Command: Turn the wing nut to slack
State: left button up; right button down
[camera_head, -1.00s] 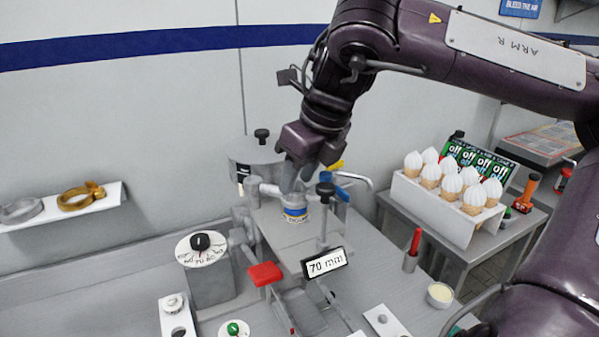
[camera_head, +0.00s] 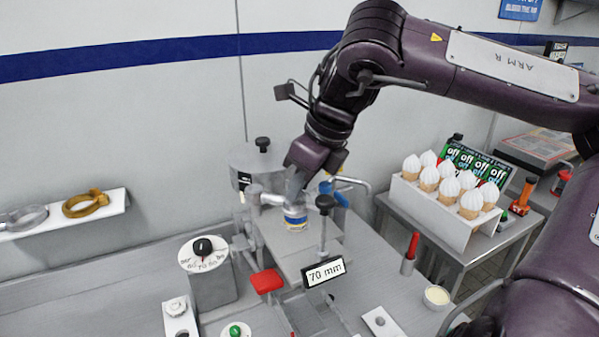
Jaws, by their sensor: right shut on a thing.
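My right gripper (camera_head: 294,194) reaches down from the upper right to the filling machine, at the end of a grey pipe (camera_head: 268,198). Its jaws are shut on a small part just above a blue, yellow and white ring (camera_head: 295,218). The wing nut itself cannot be made out; the part between the jaws fits its place but is hidden by the fingers. My left gripper is not in view.
A black-knobbed post (camera_head: 325,204) and a "70 mm" sign (camera_head: 324,272) stand close in front. A dial (camera_head: 203,252) and a red pad (camera_head: 266,281) are to the left. A rack of cones (camera_head: 433,207) stands right.

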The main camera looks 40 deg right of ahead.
jog(key=n+p, duration=0.2)
jog(key=n+g+y+p, duration=0.1)
jog(key=n+p, duration=0.2)
jog(key=n+g+y+p, duration=0.1)
jog(key=n+p, duration=0.2)
jog(key=shift+w+d+r, duration=0.2)
jog(key=shift+d+r, duration=0.1)
jog(key=n+p, duration=0.1)
jog(key=n+g+p, duration=0.1)
jog(key=n, duration=0.1)
jog(key=shift+w+f+n+y+p, duration=0.1)
jog(key=shift+w+n+y+p, duration=0.05)
jog(key=shift+n+y+p, duration=0.2)
jog(key=shift+w+f+n+g+p, duration=0.15)
jog(key=shift+n+g+p, duration=0.6)
jog(key=shift+n, duration=1)
jog(key=c, duration=1.4)
grip_release()
jog(key=shift+y, duration=0.25)
jog(key=shift+o, duration=0.2)
